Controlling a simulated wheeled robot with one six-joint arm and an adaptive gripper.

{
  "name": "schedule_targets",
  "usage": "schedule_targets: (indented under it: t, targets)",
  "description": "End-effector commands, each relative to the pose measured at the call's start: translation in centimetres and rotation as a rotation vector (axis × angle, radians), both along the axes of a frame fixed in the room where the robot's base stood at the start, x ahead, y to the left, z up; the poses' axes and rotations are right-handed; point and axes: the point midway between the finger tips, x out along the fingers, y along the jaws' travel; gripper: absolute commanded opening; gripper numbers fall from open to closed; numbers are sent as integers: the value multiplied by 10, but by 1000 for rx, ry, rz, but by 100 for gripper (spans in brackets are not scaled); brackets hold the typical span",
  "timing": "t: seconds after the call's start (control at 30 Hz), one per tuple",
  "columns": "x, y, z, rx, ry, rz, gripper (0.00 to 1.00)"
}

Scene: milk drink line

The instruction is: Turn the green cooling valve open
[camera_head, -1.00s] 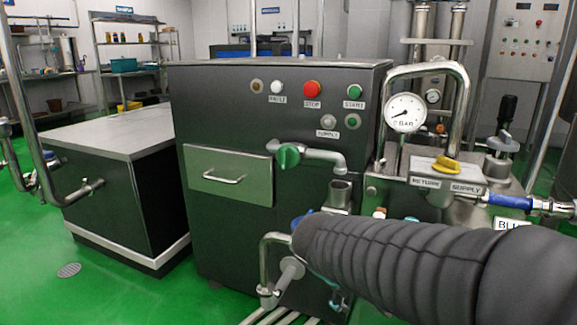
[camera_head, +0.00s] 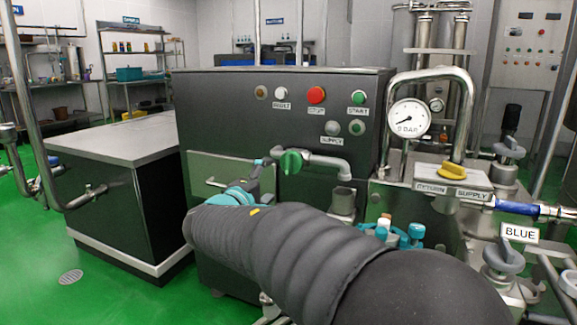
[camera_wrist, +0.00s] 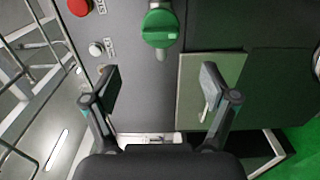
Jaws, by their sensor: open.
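The green cooling valve (camera_head: 291,162) is a round green knob with a raised bar, on a grey pipe on the front of the dark machine. In the wrist view the green knob (camera_wrist: 160,28) is at the top middle. My gripper (camera_wrist: 160,82) is open, with its two fingers spread and nothing between them. The knob lies beyond the fingertips, roughly centred between them in the picture. In the head view my gripper (camera_head: 262,163) is just left of the knob, partly hidden by my arm. I cannot tell its exact distance from the knob.
The dark machine (camera_head: 230,110) carries a red stop button (camera_head: 316,95) and a green start button (camera_head: 358,98) above the valve. A drawer panel (camera_head: 210,172) is left of it. A gauge (camera_head: 410,117) and yellow handle (camera_head: 453,170) stand to the right.

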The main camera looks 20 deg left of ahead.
Motion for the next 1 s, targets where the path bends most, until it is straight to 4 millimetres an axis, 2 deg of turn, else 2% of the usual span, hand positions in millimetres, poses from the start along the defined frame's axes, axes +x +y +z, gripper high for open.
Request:
schedule_targets:
  t: [0.3,0.53,0.73,1.0]
  targets:
    - [60,-6,0,-1,2,-4,85]
    - [98,-9,0,-1,3,-3,85]
    - [116,-10,0,-1,3,-2,85]
    - [120,-10,-1,-1,3,-1,85]
